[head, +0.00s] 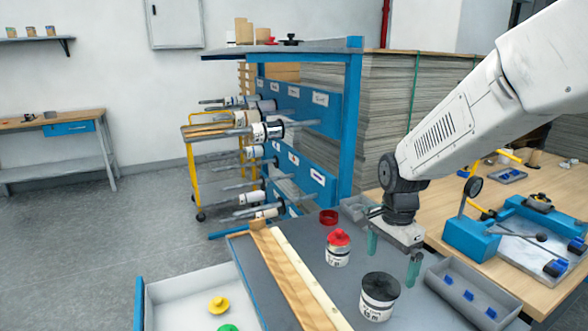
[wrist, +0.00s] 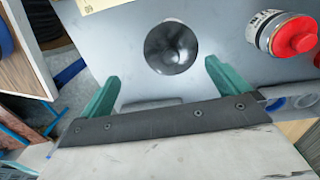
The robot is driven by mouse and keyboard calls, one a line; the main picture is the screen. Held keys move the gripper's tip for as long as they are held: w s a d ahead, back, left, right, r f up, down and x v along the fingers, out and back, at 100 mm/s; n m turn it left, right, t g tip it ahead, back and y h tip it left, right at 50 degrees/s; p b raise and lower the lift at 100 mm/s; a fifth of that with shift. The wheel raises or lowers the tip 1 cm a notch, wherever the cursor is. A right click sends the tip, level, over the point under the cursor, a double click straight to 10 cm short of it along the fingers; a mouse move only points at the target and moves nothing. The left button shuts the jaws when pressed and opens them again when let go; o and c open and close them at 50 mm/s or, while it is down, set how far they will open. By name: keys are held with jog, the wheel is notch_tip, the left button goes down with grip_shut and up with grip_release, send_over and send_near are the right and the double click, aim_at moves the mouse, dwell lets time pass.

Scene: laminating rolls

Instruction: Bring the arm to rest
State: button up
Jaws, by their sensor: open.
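My gripper (head: 393,257) is at the end of my arm on the right of the head view, over the grey bench top (head: 290,233). Its two green fingers point down, apart, with nothing seen between them. In the wrist view the fingers (wrist: 162,72) are spread wide. A dark round thing (wrist: 172,48) lies beyond and between them; I cannot tell how far below it is. A white roll with a red cap (head: 338,249) stands left of the gripper and also shows in the wrist view (wrist: 284,34).
A blue rack (head: 305,105) holds rolls on rods behind the bench. A grey bin (head: 470,297) with blue pieces and a blue device (head: 472,240) are at right. Floor at left is clear.

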jog(key=s+d+r+n+t, duration=0.1)
jog(key=s+r+n, duration=0.5)
jog(key=s, duration=0.6)
jog(key=s+d+r+n+t, duration=0.1)
jog(key=s+r+n, duration=0.5)
jog(key=s, duration=0.6)
jog(key=shift+s+d+n, duration=0.2)
jog(key=shift+s+n, duration=0.2)
jog(key=shift+n, duration=0.3)
jog(key=shift+r, duration=0.1)
